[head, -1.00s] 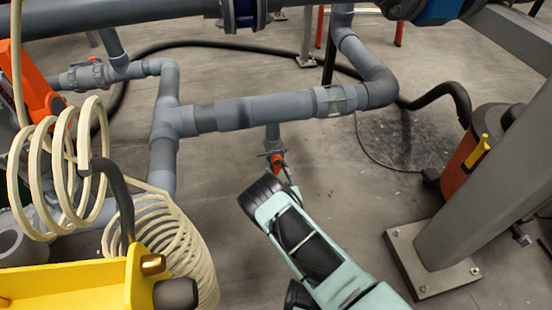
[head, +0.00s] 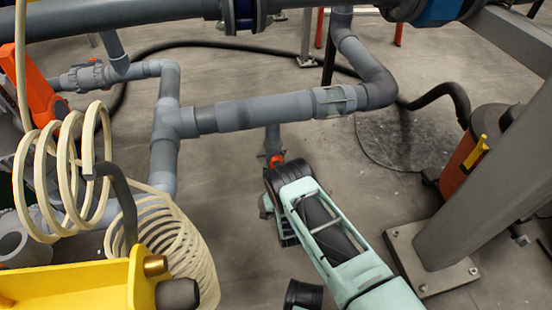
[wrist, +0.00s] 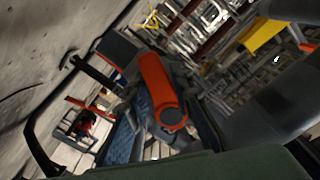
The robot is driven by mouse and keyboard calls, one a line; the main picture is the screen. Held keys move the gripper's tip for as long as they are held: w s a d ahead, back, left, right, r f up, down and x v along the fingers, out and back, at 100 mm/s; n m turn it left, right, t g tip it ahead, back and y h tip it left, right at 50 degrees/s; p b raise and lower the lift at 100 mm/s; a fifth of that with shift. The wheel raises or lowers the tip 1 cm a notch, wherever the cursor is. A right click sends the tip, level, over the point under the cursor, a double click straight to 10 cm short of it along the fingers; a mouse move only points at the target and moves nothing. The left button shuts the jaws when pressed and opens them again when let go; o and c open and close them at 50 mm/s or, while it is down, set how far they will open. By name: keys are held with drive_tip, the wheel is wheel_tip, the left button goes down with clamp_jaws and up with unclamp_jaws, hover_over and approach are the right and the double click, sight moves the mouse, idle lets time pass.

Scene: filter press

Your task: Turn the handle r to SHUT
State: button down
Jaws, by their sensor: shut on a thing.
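The handle r is a red-orange lever (wrist: 160,82) with a rounded end, large in the middle of the wrist view. In the head view only a small orange bit (head: 277,160) of it shows, on the valve (head: 272,145) below the grey pipe; my arm hides the rest. My gripper (wrist: 158,112) is shut on the handle, with dark finger parts on both sides of it. In the head view my wrist covers most of the gripper, so the exact contact is hard to see.
A grey horizontal pipe (head: 260,112) runs just above and behind my arm. A cream coiled hose (head: 165,235) and a yellow box (head: 75,288) stand at the left. A grey slanted post (head: 475,190) and an orange canister (head: 462,168) stand at the right.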

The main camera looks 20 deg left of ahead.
drive_tip(key=m, duration=0.1)
drive_tip(key=a+r+m, duration=0.1)
drive_tip(key=m, duration=0.1)
drive_tip(key=r+m, duration=0.1)
drive_tip(key=shift+a, duration=0.3)
drive_tip(key=m, duration=0.2)
drive_tip(key=r+m, duration=0.1)
drive_tip(key=m, duration=0.1)
drive_tip(key=shift+s+a, duration=0.15)
drive_tip(key=shift+r+m, duration=0.3)
drive_tip(key=shift+m, duration=0.7)
drive_tip(key=shift+r+m, duration=0.4)
drive_tip(key=shift+m, duration=0.6)
drive_tip(key=c, duration=1.4)
unclamp_jaws()
drive_tip(key=shift+f, duration=0.15)
drive_tip(key=shift+s+f, duration=0.1)
drive_tip(key=shift+s, duration=0.05)
drive_tip(key=p+v, duration=0.2)
drive_tip(key=v, duration=0.5)
